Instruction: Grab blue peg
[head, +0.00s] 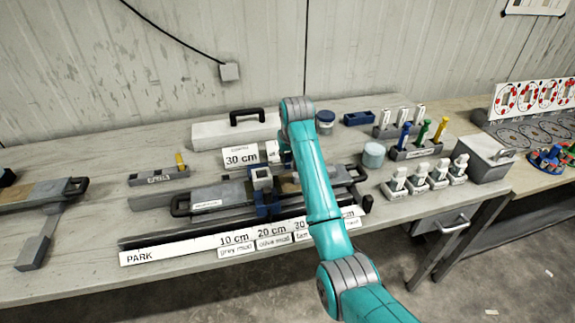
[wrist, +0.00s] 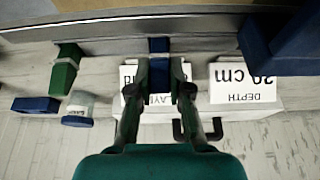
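A blue peg (head: 404,136) stands tilted in a grey rack (head: 415,153) at the right, beside a green peg (head: 422,132) and a yellow peg (head: 440,130). My gripper is hidden behind my teal arm in the head view, left of this rack. In the wrist view my gripper (wrist: 159,80) points toward white label cards, its fingers partly closed. A narrow blue piece (wrist: 158,46) shows in line with the gap between them. I cannot tell whether it is held or lies beyond.
A grey tray (head: 207,204) with blue clamps lies below my arm. A small rack (head: 158,179) with a yellow peg stands at left. A 30 cm card (wrist: 245,82) is near my gripper.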

